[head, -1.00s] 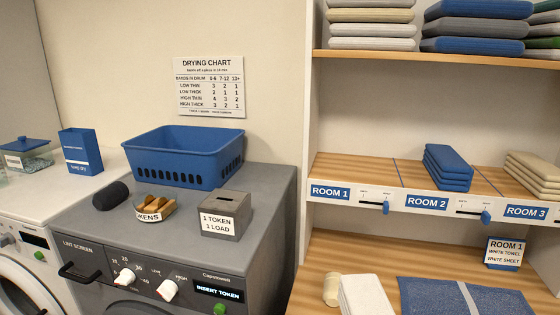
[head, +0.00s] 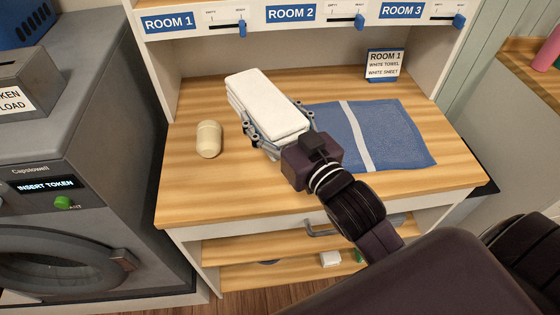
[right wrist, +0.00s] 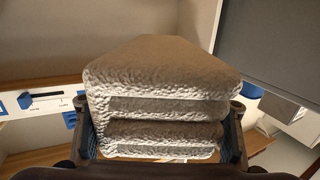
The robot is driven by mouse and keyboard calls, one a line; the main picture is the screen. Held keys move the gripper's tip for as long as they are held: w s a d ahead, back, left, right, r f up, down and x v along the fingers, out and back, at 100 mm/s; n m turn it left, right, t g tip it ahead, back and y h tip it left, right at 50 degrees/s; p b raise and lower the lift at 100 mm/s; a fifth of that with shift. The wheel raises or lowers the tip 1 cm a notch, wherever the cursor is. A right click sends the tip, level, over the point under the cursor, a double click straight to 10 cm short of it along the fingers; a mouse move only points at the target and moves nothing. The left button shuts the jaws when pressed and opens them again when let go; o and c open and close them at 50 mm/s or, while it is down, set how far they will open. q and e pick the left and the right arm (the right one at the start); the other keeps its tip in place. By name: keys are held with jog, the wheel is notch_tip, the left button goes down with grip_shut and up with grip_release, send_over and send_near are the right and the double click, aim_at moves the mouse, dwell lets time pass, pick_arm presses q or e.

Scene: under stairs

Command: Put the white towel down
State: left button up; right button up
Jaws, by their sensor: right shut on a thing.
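The white towel (head: 268,102) is a folded, layered stack over the wooden counter, left of a blue mat. My right gripper (head: 278,130) is shut on its near end, with fingers on both sides. In the right wrist view the towel (right wrist: 160,95) fills the middle between the two fingers (right wrist: 160,135). I cannot tell whether its underside touches the counter. My left gripper is not in view.
A cream cylinder (head: 209,139) stands left of the towel. The blue mat (head: 390,135) with a white stripe lies to the right. A Room 1 card (head: 384,65) stands behind it. The wooden counter (head: 210,190) is clear at its front left. A grey dryer (head: 80,150) is at left.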

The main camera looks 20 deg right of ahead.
jog(key=f, duration=0.5)
jog(key=shift+w+d+f, duration=0.1)
jog(key=shift+d+f, duration=0.1)
notch_tip(320, 180, down, 5)
jog(key=shift+r, duration=0.2)
notch_tip(320, 180, down, 4)
jog(key=shift+r+b, duration=0.2)
jog(key=shift+b, duration=0.3)
jog(key=shift+f, duration=0.25)
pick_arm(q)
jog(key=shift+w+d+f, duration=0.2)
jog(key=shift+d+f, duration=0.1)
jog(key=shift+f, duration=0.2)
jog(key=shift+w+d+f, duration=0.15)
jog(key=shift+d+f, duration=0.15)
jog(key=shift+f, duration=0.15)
pick_arm(e)
jog(key=shift+f, duration=0.15)
